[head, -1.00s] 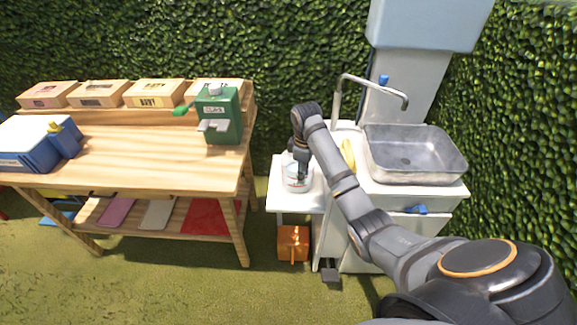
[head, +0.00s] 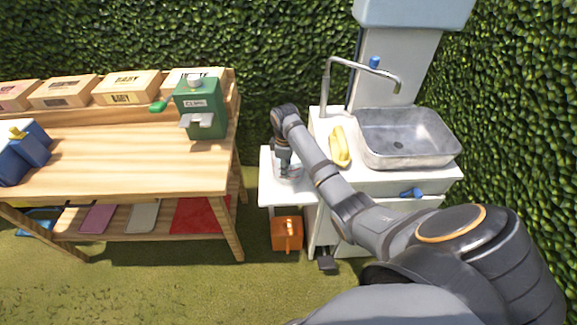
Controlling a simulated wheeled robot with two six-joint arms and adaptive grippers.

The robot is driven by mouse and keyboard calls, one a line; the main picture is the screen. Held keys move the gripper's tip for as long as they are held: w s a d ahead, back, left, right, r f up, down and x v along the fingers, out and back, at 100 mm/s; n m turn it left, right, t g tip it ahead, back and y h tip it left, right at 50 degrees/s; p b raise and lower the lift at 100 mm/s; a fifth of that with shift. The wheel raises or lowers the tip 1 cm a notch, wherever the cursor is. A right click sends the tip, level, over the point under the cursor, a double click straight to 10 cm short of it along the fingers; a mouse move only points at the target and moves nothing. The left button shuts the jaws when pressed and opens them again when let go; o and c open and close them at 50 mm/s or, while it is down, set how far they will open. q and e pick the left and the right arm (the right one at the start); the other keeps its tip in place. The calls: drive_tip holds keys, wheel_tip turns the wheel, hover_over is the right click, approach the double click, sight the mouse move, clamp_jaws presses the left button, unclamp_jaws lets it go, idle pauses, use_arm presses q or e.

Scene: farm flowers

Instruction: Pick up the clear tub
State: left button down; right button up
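The clear tub (head: 296,173) stands on the small white side shelf left of the sink; much of it is hidden behind my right gripper. My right gripper (head: 284,172) points down at the tub, with its fingertips at or in the tub. The fingers are too small and too covered to tell whether they are open or shut on it. My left gripper is not in the head view.
The white shelf (head: 272,192) adjoins the sink unit with a metal basin (head: 405,160) and a yellow item (head: 340,147). A wooden bench (head: 130,180) with a green dispenser (head: 201,108) stands left. An orange box (head: 287,234) sits below the shelf.

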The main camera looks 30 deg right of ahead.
sight(286, 181)
wheel_tip(286, 181, down, 3)
drive_tip(key=shift+w, duration=0.15)
drive_tip(key=shift+d+f, duration=0.1)
drive_tip(key=shift+f, duration=0.1)
clamp_jaws()
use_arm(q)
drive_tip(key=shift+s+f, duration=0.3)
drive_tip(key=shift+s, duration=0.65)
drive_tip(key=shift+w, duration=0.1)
use_arm(e)
drive_tip(key=shift+r, duration=0.15)
